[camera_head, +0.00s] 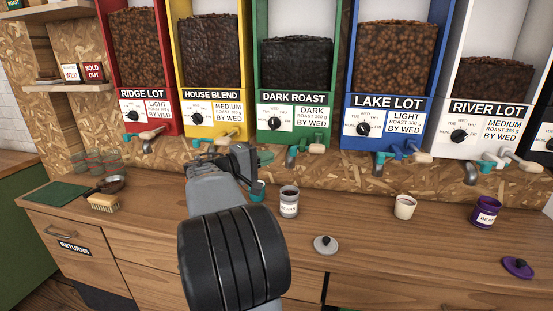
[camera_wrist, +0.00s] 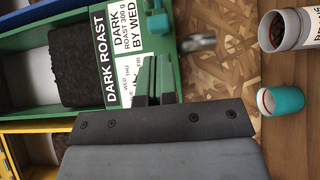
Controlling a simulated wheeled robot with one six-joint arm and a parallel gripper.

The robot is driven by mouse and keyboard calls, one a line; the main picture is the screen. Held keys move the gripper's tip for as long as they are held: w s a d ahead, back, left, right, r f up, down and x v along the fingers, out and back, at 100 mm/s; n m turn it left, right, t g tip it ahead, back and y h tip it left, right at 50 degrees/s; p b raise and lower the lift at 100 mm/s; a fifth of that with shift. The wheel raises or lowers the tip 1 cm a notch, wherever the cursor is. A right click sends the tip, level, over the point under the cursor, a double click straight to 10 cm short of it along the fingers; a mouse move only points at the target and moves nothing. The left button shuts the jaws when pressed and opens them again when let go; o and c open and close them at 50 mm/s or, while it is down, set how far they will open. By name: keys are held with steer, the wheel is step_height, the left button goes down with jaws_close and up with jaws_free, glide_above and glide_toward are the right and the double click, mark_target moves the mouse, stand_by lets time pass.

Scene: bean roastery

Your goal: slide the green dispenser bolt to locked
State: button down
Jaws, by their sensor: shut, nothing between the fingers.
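The green dispenser, labelled DARK ROAST (camera_head: 290,97), stands in the middle of the row in the head view. It fills the upper left of the wrist view, turned on its side (camera_wrist: 100,58). Its metal spout (camera_head: 291,158) hangs below its front and also shows in the wrist view (camera_wrist: 198,43). My gripper (camera_head: 238,156) is shut and empty, low by the left side of the green dispenser. In the wrist view its fingertips (camera_wrist: 157,75) overlap the lower edge of the green front.
A yellow dispenser (camera_head: 213,100) stands to the left, a blue one (camera_head: 385,115) to the right. Below on the wooden counter are a teal cup (camera_head: 258,191), a BEANS tin (camera_head: 289,201) and a grey lid (camera_head: 325,245). The counter front between the lids is clear.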

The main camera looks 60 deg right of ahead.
steer(key=shift+b+v, duration=0.45)
steer(key=shift+v, duration=2.1)
